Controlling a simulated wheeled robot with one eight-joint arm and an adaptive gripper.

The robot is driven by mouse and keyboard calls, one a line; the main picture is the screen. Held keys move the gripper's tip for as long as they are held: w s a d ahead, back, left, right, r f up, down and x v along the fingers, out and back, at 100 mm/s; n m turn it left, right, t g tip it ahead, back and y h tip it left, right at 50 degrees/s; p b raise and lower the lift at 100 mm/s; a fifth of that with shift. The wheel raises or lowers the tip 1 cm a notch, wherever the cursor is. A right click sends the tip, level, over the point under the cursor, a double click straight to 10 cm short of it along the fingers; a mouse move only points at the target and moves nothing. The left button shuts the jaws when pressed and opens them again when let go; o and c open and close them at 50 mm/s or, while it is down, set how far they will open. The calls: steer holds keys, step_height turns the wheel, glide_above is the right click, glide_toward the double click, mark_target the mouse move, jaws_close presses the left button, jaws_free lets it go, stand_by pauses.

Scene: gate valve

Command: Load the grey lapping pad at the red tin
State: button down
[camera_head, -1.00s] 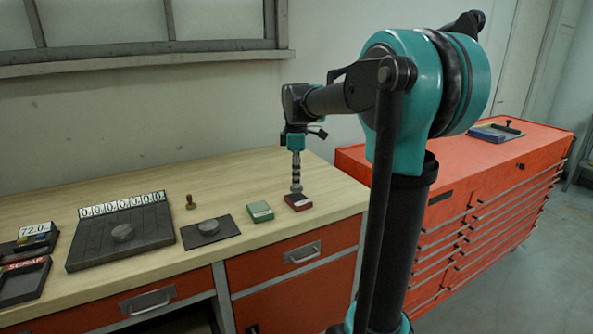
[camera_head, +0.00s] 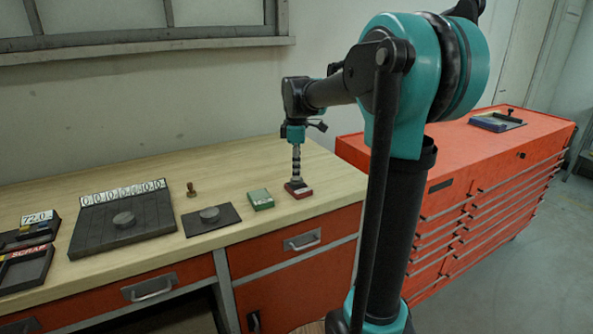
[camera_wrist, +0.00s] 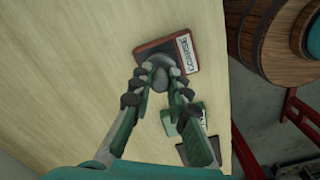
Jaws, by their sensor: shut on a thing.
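The red tin (camera_head: 303,194) sits near the right end of the wooden bench; in the wrist view the red tin (camera_wrist: 145,53) carries a white label reading COARSE. My gripper (camera_head: 296,180) points straight down over it. In the wrist view my gripper (camera_wrist: 157,85) is shut on the rounded grey lapping pad (camera_wrist: 158,65), which is over the near part of the tin. The pad looks down at the tin's top; whether it touches cannot be told. The green tin (camera_head: 261,199) stands just left of the red tin, and it shows partly behind a finger in the wrist view.
A dark plate with a grey disc (camera_head: 209,214) lies left of the green tin. A larger dark board (camera_head: 95,232), a brass stamp-like piece (camera_head: 191,190) and a SCRAP tray (camera_head: 25,270) lie further left. A red drawer cabinet (camera_head: 450,170) stands right.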

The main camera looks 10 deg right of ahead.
steer(key=shift+f, duration=0.55)
stand_by(1.4)
steer(key=shift+r, duration=3.55)
steer(key=shift+s, duration=0.1)
